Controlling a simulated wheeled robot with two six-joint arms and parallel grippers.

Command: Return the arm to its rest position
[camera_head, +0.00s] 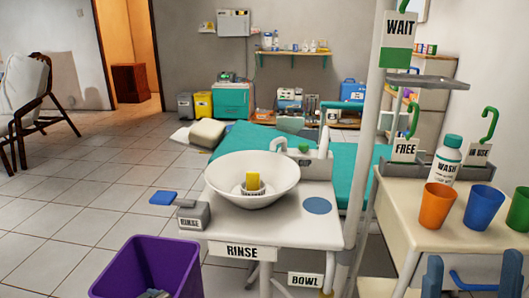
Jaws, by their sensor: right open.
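My right gripper (473,259) is at the bottom right, in front of the cream cart top (398,215). Its two blue-grey fingers stand upright and wide apart. A curved blue piece (470,285) shows between the fingers; I cannot tell whether it lies on the cart or touches them. No object is visibly clamped. The rest of my right arm is below the picture. My left gripper is not in view.
Orange (437,206), blue (480,208) and green (519,212) cups stand just beyond the fingers, with a wash bottle (446,160) behind. A white pole (367,130) and a rinse stand with a white bowl (225,175) are left. A purple bin (160,262) is bottom left.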

